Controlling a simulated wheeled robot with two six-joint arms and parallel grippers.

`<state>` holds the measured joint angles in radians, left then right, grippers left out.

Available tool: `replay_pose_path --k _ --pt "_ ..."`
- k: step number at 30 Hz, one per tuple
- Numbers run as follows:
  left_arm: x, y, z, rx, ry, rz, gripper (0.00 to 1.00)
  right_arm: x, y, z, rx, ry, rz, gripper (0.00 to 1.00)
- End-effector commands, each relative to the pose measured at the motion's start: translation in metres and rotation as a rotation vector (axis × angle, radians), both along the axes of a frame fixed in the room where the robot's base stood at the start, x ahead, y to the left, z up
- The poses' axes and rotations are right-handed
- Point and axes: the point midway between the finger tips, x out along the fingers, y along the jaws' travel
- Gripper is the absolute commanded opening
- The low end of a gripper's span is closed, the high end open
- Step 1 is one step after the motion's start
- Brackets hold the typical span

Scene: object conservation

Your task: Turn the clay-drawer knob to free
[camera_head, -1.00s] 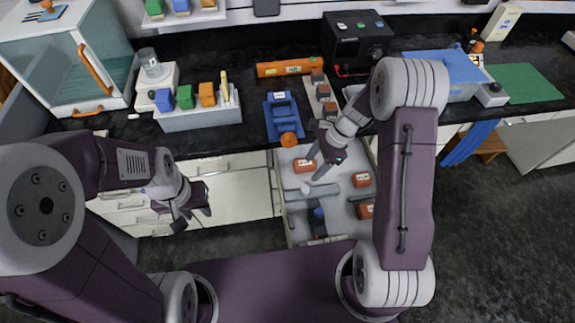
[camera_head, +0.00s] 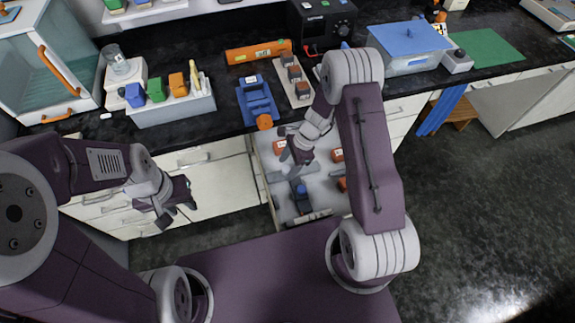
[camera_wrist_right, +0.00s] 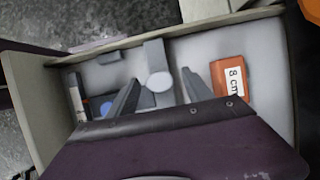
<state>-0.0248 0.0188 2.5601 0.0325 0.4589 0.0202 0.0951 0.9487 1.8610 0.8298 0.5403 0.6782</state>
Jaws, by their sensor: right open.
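An open drawer (camera_head: 322,205) juts out below the counter and holds several orange labelled blocks. In the right wrist view a grey bar piece with a pale round knob (camera_wrist_right: 158,81) lies inside the drawer (camera_wrist_right: 262,45); I cannot tell from its look whether it is locked or free. My right gripper (camera_head: 291,160) is over the drawer, open, and its two fingers (camera_wrist_right: 160,92) show on either side of the knob, with no clear contact. An orange block marked "8 cm" (camera_wrist_right: 229,84) lies to the right of them. My left gripper (camera_head: 178,214) is open and empty, left of the drawer.
On the counter above the drawer are a blue device with an orange knob (camera_head: 264,122), a tray with orange-topped pieces (camera_head: 292,82) and an orange bar (camera_head: 258,53). A blue part (camera_head: 301,193) stands in the drawer's front area. Floor right of the drawer is clear.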

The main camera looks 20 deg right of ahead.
Motion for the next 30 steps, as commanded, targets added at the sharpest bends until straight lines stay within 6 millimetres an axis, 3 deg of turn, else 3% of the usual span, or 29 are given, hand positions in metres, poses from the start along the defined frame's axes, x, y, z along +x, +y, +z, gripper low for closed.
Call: replay_pose_path --k 1,6,8,19,30 --pt "0.0 0.0 0.0 0.0 0.0 0.0 0.36 0.0 0.0 0.0 0.0 0.0 0.0 0.59" --pt "0.0 0.0 0.0 0.0 0.0 0.0 0.36 0.0 0.0 0.0 0.0 0.0 0.0 0.12" --pt "0.0 0.0 0.0 0.0 0.0 0.0 0.36 0.0 0.0 0.0 0.0 0.0 0.0 0.0" --pt "0.0 0.0 0.005 0.0 0.0 0.0 0.36 0.001 0.0 0.002 0.0 -0.001 0.074 0.0" --pt "0.0 0.0 0.012 0.0 0.0 0.0 0.36 0.004 0.0 0.002 -0.001 -0.003 0.381 0.0"
